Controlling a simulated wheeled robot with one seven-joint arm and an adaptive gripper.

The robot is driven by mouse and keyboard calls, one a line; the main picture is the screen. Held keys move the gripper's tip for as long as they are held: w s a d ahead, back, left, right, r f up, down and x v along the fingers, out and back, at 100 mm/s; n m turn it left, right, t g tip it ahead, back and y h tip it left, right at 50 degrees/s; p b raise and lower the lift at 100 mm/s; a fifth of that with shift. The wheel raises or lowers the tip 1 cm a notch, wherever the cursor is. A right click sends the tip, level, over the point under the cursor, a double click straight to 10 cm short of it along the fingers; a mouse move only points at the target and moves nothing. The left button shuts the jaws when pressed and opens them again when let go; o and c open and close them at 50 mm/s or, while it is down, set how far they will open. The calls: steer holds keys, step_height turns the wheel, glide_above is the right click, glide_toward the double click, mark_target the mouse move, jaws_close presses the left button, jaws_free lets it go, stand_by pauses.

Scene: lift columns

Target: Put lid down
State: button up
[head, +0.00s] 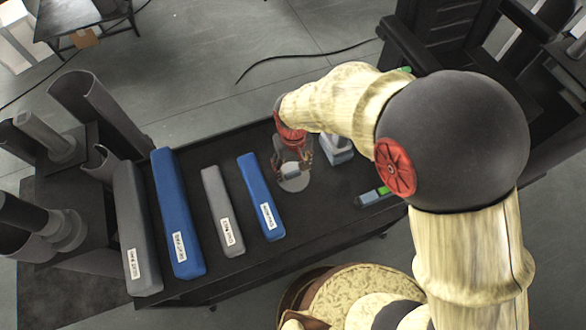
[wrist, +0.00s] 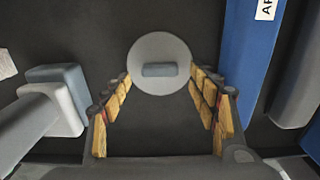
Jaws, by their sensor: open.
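The lid is a round pale-grey disc (head: 294,184) with a blue-grey bar handle on top. It appears to lie flat on the black table top. In the wrist view the lid (wrist: 160,48) is centred just beyond my fingertips, its handle lying across the picture. My gripper (head: 292,162) points down over the lid and is open; in the wrist view my gripper (wrist: 161,80) has one finger to each side of the handle, with gaps between. I cannot tell the exact height of the fingertips above the lid.
Left of the lid lie a blue block (head: 261,197), a grey block (head: 222,211), a larger blue block (head: 178,213) and a long grey block (head: 136,228). A grey-and-blue stepped object (head: 338,150) stands close right of my gripper. A small green-and-blue object (head: 374,196) lies near the right edge.

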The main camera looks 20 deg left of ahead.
mark_target(293, 173)
step_height(293, 173, up, 9)
steer(key=p, duration=0.1)
steer(key=shift+p, duration=0.3)
steer(key=w+d+r+m+t+y, duration=0.15)
steer(key=d+r+m, duration=0.25)
steer(key=d+r, duration=1.15)
steer(key=s+d+r+m+t, duration=0.2)
steer(key=s+d, duration=0.3)
steer(key=d, duration=0.3)
steer(key=s+d+r+m+t+h, duration=0.1)
steer(key=s+d+r, duration=0.3)
steer(key=d, duration=0.4)
steer(key=shift+s+d+r+m+t, duration=0.4)
steer(key=shift+s+m+t, duration=0.15)
steer(key=shift+s, duration=0.1)
